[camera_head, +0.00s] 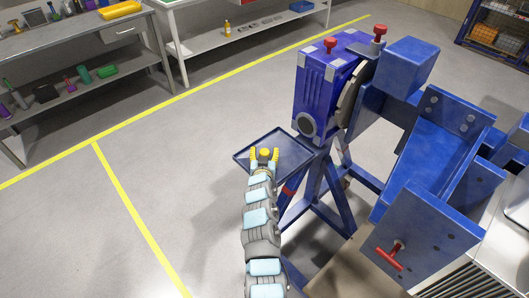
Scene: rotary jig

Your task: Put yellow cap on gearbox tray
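The yellow cap (264,152) is small and round. It shows between the two yellow-tipped fingers of my gripper (264,156), which are spread apart with a narrow gap on each side of it. The dark blue gearbox tray (293,150) is a flat, rimmed tray beside the gearbox, and the gripper and cap are over its left part. I cannot tell whether the cap rests on the tray, as the gripper hides its underside.
The blue gearbox (325,88) with red knobs stands on a blue jig frame just right of the tray. A large blue bracket (430,150) is further right. Workbenches (75,40) stand at the back left. The floor left of the tray is clear.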

